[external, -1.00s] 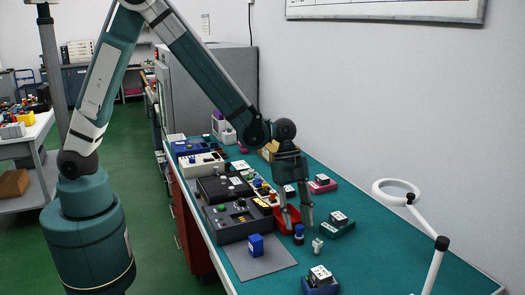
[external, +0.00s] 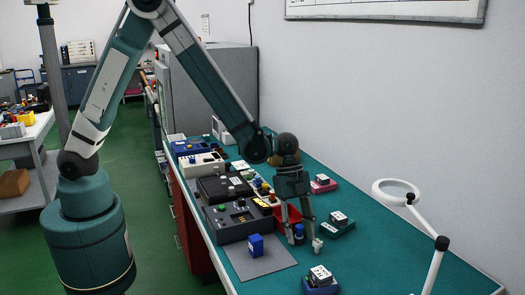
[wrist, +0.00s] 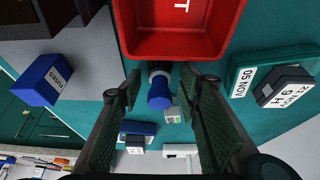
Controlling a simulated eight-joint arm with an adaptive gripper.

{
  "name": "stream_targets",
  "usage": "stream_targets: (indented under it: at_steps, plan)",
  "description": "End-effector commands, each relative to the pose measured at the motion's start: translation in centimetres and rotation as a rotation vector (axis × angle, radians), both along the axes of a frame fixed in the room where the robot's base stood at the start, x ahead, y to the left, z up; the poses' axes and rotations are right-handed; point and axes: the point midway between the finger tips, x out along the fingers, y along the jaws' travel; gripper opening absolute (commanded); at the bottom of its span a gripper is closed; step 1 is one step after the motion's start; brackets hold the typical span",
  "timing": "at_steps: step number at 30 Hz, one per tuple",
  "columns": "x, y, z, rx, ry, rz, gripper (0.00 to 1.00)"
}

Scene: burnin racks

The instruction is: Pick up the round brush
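The round brush, which seems to be the small upright blue and dark piece (external: 299,231), stands on the teal bench beside the red bin. In the wrist view the blue piece (wrist: 159,95) is just below the bin's edge, between my two fingers. My gripper (external: 302,240) is open and low over the bench, with one finger on each side of the blue piece. In the wrist view my gripper (wrist: 159,78) shows a clear gap on both sides of it. Contact with the bench cannot be told.
The red bin (wrist: 170,44) is close to the fingertips. A small pale piece (external: 317,245) stands by the right finger. A blue box (external: 255,245) is on a grey mat. Labelled blocks (external: 338,220) and (external: 320,277) stand nearby. The ring lamp (external: 397,188) is at right.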

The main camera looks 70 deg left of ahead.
Motion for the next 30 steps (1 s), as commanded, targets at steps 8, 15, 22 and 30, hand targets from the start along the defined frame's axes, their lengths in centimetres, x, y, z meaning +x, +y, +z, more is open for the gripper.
stream_targets:
  at_steps: [8, 15, 22, 30]
  plan:
    - [0.0, 0.0, 0.0, 0.0, 0.0, 0.0, 0.21]
    - [0.0, 0.0, 0.0, 0.0, 0.0, 0.0, 0.07]
    - [0.0, 0.0, 0.1, 0.0, 0.0, 0.0, 0.07]
    - [0.0, 0.0, 1.5, 0.0, 0.0, 0.0, 0.07]
